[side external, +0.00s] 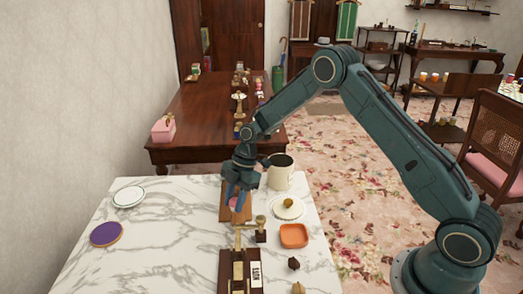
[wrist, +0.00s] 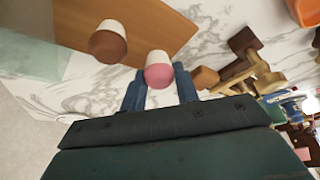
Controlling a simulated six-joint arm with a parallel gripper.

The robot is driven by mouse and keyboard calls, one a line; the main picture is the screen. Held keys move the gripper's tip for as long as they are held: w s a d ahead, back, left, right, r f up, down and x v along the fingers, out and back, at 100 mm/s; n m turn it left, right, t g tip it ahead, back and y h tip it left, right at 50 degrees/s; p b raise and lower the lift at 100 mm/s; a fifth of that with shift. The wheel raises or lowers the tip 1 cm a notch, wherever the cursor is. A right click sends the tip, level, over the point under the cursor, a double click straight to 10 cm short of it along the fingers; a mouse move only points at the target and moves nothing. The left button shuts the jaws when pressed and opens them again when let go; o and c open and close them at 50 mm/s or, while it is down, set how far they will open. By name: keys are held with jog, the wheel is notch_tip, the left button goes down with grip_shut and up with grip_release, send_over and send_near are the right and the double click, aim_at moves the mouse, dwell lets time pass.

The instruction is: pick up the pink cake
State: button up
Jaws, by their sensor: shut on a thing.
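The pink cake (wrist: 158,74), pink with a white part, sits between the two blue fingers of my gripper (wrist: 160,88) in the wrist view. My gripper is shut on it. In the side view my gripper (side external: 237,198) points down over the wooden board (side external: 229,213), and a bit of the pink cake (side external: 233,202) shows at its fingers. The board also shows in the wrist view (wrist: 150,25). I cannot tell whether the cake touches the board. A brown and white cake (wrist: 108,42) is on the board beside the pink one.
A cream mug (side external: 281,173), a white plate (side external: 279,214) and an orange dish (side external: 294,236) are right of my gripper. A dark stand with brass parts (side external: 228,275) is in front. A purple plate (side external: 106,234) and a pale plate (side external: 129,197) lie left; marble between is clear.

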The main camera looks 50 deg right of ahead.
aim_at(234, 200)
notch_tip(234, 200, up, 19)
jog(key=shift+f, duration=0.2)
dwell(0.3)
jog(key=shift+a+f, duration=0.1)
dwell(0.5)
